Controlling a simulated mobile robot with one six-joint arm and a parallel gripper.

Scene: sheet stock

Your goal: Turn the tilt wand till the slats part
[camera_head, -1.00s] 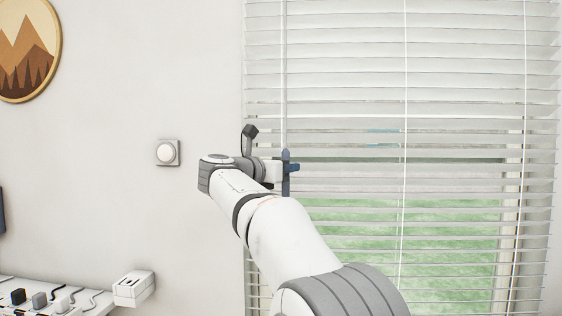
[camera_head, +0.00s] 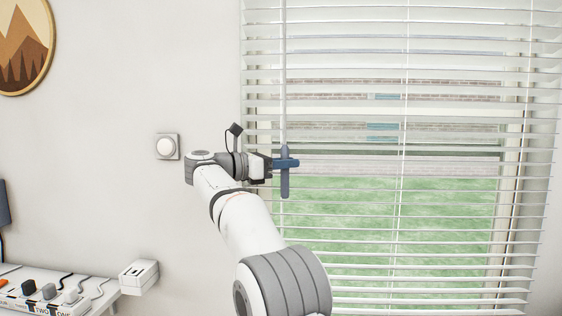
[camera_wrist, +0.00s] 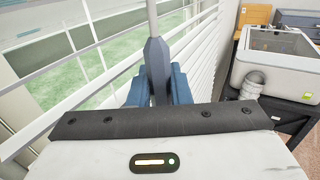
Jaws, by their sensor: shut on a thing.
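The window blind (camera_head: 440,110) has white slats standing apart, with wide gaps that show green grass and a brick wall outside. The tilt wand (camera_head: 284,90) hangs upright along the blind's left side and ends in a dark blue-grey handle (camera_head: 285,186). My gripper (camera_head: 287,163) has blue fingers and is shut on that handle, coming from the left. In the wrist view the wand (camera_wrist: 152,18) runs down into its handle (camera_wrist: 157,60), which sits between the two blue fingers (camera_wrist: 158,88). The very tips are partly hidden behind the handle.
A white box (camera_head: 139,277) and a shelf with plugs and cables (camera_head: 60,297) are at lower left. A white machine (camera_wrist: 275,62) stands right in the wrist view.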

